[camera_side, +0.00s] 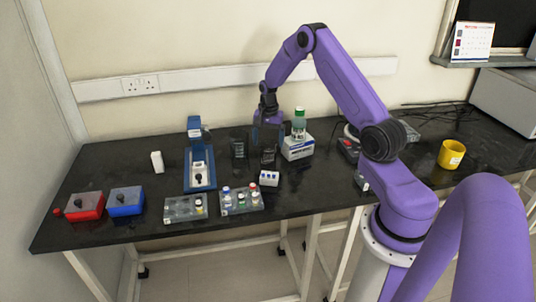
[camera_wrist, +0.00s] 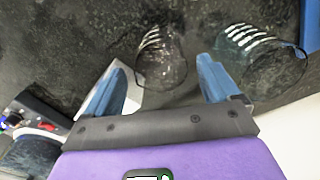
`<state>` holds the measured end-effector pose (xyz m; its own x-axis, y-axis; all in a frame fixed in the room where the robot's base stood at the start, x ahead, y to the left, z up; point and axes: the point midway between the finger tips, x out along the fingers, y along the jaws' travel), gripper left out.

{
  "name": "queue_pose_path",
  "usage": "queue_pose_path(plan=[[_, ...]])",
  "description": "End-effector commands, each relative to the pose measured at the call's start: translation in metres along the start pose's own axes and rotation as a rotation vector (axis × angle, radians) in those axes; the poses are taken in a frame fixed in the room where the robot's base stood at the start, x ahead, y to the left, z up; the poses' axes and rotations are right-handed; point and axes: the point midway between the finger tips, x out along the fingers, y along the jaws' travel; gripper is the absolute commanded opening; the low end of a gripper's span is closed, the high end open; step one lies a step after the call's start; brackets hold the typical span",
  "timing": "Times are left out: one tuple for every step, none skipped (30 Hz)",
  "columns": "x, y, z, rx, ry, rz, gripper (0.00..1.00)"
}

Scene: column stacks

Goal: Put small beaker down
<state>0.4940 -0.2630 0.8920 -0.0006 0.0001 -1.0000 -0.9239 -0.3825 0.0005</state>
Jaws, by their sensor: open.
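Two clear glass beakers with white markings stand on the black bench. One, apparently the small beaker (camera_wrist: 160,65), is in the gap between my fingers in the wrist view; in the side view this beaker (camera_side: 268,156) is just below my gripper. The other beaker (camera_wrist: 265,58) is to the right in the wrist view and to the left in the side view (camera_side: 238,149). My gripper (camera_side: 268,144) points down with its blue fingers (camera_wrist: 160,78) spread apart. No finger visibly touches the glass. The side view does not clearly show the beaker's base.
A blue stand (camera_side: 199,170) is left of the beakers. Vial racks (camera_side: 240,202) and a small white block (camera_side: 269,178) lie in front. A yellow cup (camera_side: 451,154) is far right.

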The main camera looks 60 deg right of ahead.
Motion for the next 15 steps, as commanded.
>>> queue_pose_path(plan=[[0.004,0.000,0.000,0.000,-0.001,0.001,0.89],[0.006,0.000,0.000,0.000,-0.001,0.001,0.89],[0.007,0.000,0.000,0.000,0.000,0.000,0.89],[0.008,0.000,0.000,0.000,0.000,0.000,0.89],[0.010,0.000,0.000,0.000,0.000,0.000,0.89],[0.013,0.000,0.000,0.000,0.000,0.000,0.89],[0.016,0.000,0.000,0.000,0.000,0.000,0.89],[0.020,0.000,0.000,0.000,-0.001,0.001,0.89],[0.025,0.000,0.000,0.000,-0.001,0.001,0.89],[0.030,0.000,0.000,0.000,-0.002,0.002,0.89],[0.034,-0.001,0.001,-0.001,-0.002,0.002,0.89],[0.040,-0.001,0.000,-0.001,-0.001,0.001,0.89],[0.043,-0.001,0.000,0.000,-0.001,0.001,0.89],[0.047,-0.001,0.000,0.000,-0.001,0.001,0.89],[0.051,-0.001,0.000,-0.001,-0.001,0.002,0.89]])
